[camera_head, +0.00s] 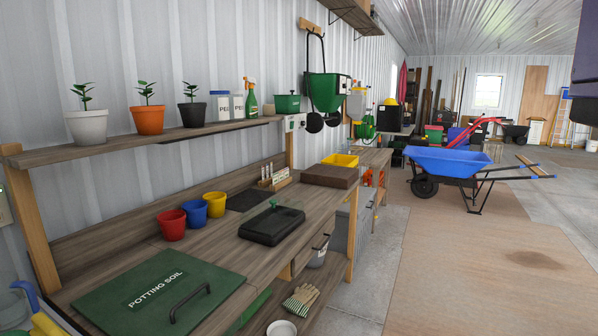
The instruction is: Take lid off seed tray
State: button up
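The seed tray (262,232) is a low black tray on the wooden potting bench (318,208). A clear, see-through lid (283,217) sits over it, with a small greenish knob or handle on top. The lid's edges are hard to make out against the bench. My gripper is not in view.
Red, blue and yellow pots (194,208) stand left of the tray. A green potting soil lid (158,288) with a black handle lies nearer. A brown block (330,176) and yellow bin (341,160) sit beyond. Floor right of the bench is open up to a blue wheelbarrow (447,162).

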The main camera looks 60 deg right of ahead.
aim_at(268, 219)
jog(key=i+l+z, duration=0.15)
jog(key=l, duration=0.4)
jog(key=i+l+z, duration=0.15)
jog(key=l, duration=0.35)
jog(key=i+l+z, duration=0.1)
jog(key=i+l, duration=0.15)
jog(key=l, duration=0.25)
jog(key=i+l+z, duration=0.15)
jog(key=l, duration=0.35)
jog(key=i+l+z, duration=0.15)
jog(key=i+l, duration=0.15)
jog(key=l, duration=0.15)
jog(key=i+l+z, duration=0.15)
jog(key=i+l, duration=0.15)
jog(key=l, duration=0.1)
